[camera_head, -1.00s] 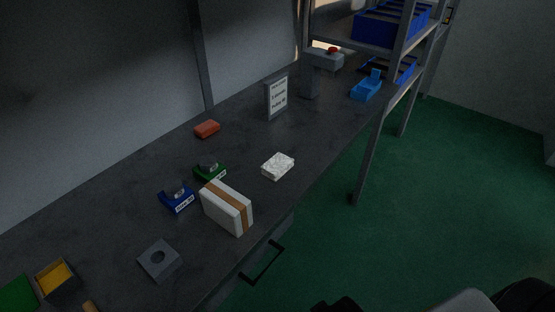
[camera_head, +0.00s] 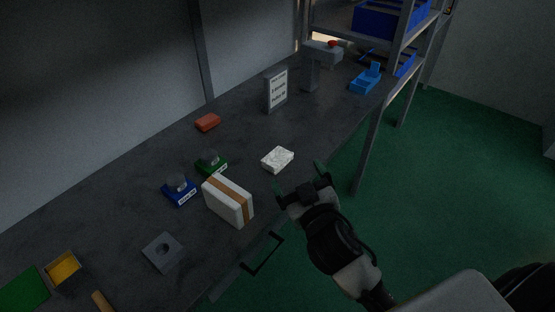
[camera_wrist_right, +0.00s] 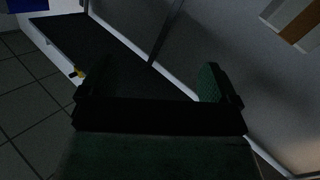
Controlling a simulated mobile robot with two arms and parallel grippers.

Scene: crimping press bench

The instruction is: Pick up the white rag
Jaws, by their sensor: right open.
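The white rag (camera_head: 277,159) lies folded on the dark bench near its front edge, in the middle of the head view. My right gripper (camera_head: 300,182) is open and empty, in front of the bench edge and a little to the right of and nearer than the rag. It is apart from the rag. In the right wrist view my right gripper's (camera_wrist_right: 150,85) two fingers stand wide apart with nothing between them. The rag does not show in that view. My left gripper is not in view.
A white box with a brown band (camera_head: 228,201) stands left of the rag. A drawer handle (camera_head: 263,254) juts from the bench front. The bench right of the rag is clear.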

